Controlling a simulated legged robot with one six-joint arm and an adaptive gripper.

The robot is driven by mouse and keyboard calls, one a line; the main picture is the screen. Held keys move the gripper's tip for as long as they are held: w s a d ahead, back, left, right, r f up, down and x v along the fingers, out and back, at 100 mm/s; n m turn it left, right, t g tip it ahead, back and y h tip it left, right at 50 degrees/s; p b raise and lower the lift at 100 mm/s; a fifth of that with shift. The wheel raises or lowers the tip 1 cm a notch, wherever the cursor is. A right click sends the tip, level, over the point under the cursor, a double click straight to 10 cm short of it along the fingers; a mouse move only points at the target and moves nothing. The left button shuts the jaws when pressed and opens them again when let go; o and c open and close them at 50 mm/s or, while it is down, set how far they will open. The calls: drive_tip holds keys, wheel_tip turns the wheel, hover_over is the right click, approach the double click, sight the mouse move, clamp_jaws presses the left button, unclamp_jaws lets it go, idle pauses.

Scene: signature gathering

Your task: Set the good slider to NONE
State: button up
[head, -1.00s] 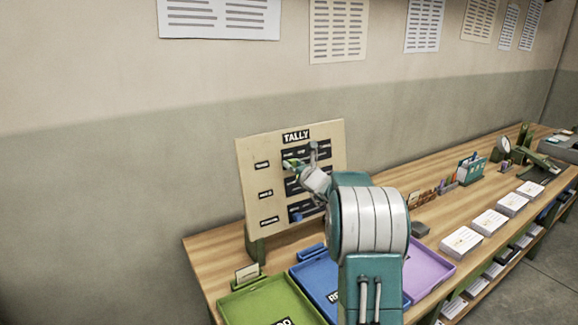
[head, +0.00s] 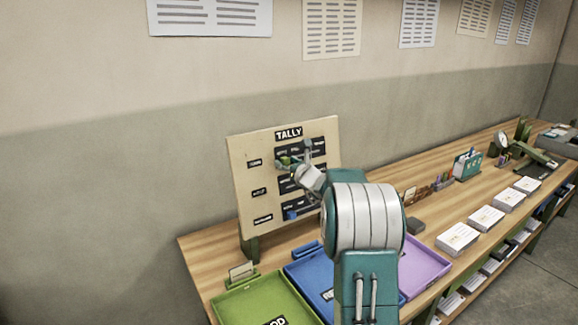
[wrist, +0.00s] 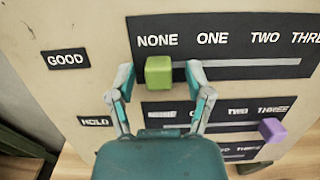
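The TALLY board (head: 240,165) stands upright on the table, with labelled slider rows. In the wrist view the GOOD label (wrist: 66,59) is beside the top row, marked NONE, ONE, TWO and THREE. The green good slider (wrist: 158,72) sits under NONE, at the left end of its track. My gripper (wrist: 159,76) is open, with one finger on each side of the green slider and a visible gap on both sides. In the head view my gripper (head: 297,155) is at the top row; the arm hides part of the board.
A purple slider (wrist: 272,131) sits under THREE in the HOLD row. A blue slider (head: 291,215) is low on the board. Green (head: 238,308), blue (head: 294,270) and purple (head: 428,262) trays lie in front. Card stacks (head: 486,218) lie to the right.

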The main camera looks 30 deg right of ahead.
drive_tip(key=s, duration=1.1)
drive_tip(key=shift+s, duration=0.4)
drive_tip(key=shift+a, duration=0.2)
drive_tip(key=s+a+r+n+g+y, duration=0.1)
drive_tip(key=s+a+n+g+y, duration=0.35)
drive_tip(key=a+n, duration=0.7)
drive_tip(key=s+a+r+n+g+y, duration=0.1)
drive_tip(key=s+a+n+g+y, duration=0.4)
drive_tip(key=a, duration=1.1)
drive_tip(key=s+a+f+n+g+h, duration=0.1)
drive_tip(key=s+n+h, duration=0.3)
drive_tip(key=s+n, duration=0.5)
drive_tip(key=s+a+f+n+g+h, duration=0.1)
drive_tip(key=s+f+n+h, duration=0.3)
drive_tip(key=s+n, duration=0.6)
drive_tip(key=s+g+h, duration=0.1)
drive_tip(key=s, duration=0.2)
drive_tip(key=shift+s+a, duration=0.15)
drive_tip(key=shift+a, duration=0.2)
